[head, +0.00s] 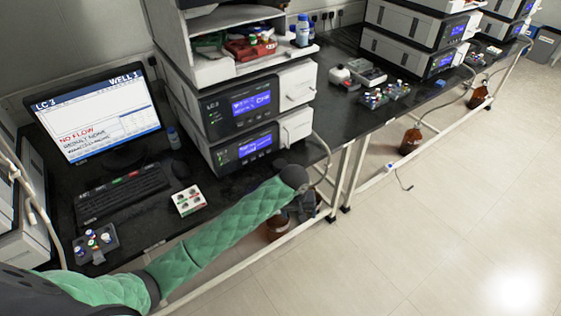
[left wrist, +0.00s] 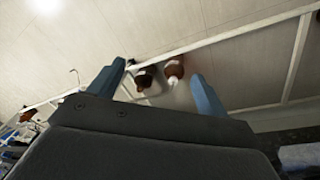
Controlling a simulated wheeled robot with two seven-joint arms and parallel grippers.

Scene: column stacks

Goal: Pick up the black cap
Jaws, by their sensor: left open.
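My left arm reaches across the head view to the front edge of the bench, and my left gripper (head: 304,206) is partly hidden behind its wrist. In the left wrist view its two blue-grey fingers (left wrist: 158,70) are spread apart with nothing held. Two brown bottles show beyond and between the fingers. One bottle (left wrist: 174,70) is brown with a white part. The other bottle (left wrist: 144,78) looks darker on top, but I cannot tell whether this is the black cap. In the head view a brown bottle (head: 275,232) under the bench is partly covered by my arm. My right gripper is out of view.
The black bench (head: 235,178) carries a monitor (head: 95,115), keyboard, mouse, a rack of small capped vials (head: 95,243) and a white box (head: 188,199). Stacked LC instruments (head: 235,105) stand behind. White frame legs (head: 350,165) and rails lie near my gripper. The floor at right is clear.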

